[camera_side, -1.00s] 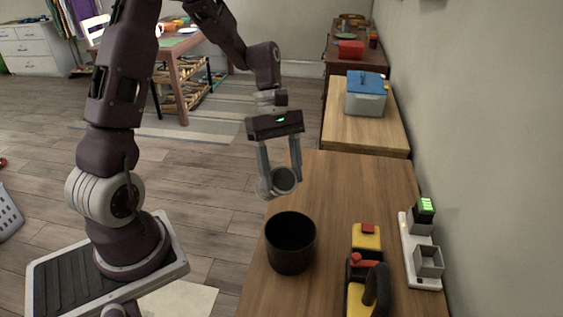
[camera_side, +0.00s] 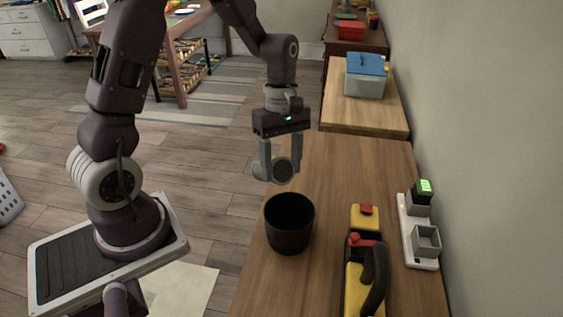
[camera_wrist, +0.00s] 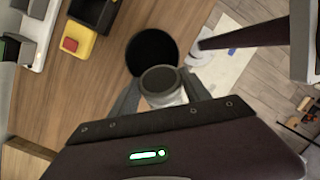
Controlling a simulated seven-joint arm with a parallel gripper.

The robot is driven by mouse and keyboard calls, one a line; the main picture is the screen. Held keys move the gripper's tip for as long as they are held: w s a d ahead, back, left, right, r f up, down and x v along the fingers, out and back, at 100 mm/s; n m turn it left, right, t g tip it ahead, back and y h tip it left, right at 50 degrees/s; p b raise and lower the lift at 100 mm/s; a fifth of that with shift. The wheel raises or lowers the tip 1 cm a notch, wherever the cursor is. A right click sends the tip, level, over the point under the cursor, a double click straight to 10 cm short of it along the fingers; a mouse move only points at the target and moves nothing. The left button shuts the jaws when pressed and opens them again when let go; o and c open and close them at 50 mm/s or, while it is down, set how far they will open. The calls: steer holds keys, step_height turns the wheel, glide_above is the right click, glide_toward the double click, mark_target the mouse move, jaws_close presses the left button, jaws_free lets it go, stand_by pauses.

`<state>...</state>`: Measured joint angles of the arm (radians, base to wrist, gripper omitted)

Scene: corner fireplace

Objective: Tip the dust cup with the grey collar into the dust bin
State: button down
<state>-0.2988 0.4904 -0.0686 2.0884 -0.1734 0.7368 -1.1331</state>
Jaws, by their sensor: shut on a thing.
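My gripper (camera_side: 281,160) is shut on the dust cup (camera_side: 283,171), a small grey cylinder with a dark round end, and holds it in the air. The cup lies tipped over, with its round end towards the side camera. In the wrist view the cup (camera_wrist: 162,84) sits between the fingertips, its grey ring around a dark end. The dust bin (camera_side: 289,235) is a black open-topped pot on the wooden table, just below and in front of the cup. It also shows in the wrist view (camera_wrist: 150,48), partly behind the cup. Its inside is dark.
A yellow and black hand tool (camera_side: 365,270) with a red button stands right of the bin. A white charging strip (camera_side: 419,245) with grey holders and a green-lit battery lies along the wall. A blue-lidded box (camera_side: 366,82) stands farther back. Table behind the bin is clear.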

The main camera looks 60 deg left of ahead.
stand_by(0.3)
steer(key=shift+f+y, duration=0.25)
steer(key=shift+y, duration=0.15)
steer(key=shift+d+f+y, duration=0.1)
steer(key=shift+f+y, duration=0.2)
steer(key=shift+y, duration=0.1)
stand_by(0.5)
steer(key=shift+f+y, duration=0.3)
steer(key=shift+y, duration=0.1)
steer(key=shift+f+y, duration=0.3)
steer(key=shift+y, duration=0.1)
steer(key=shift+d, duration=0.1)
stand_by(0.3)
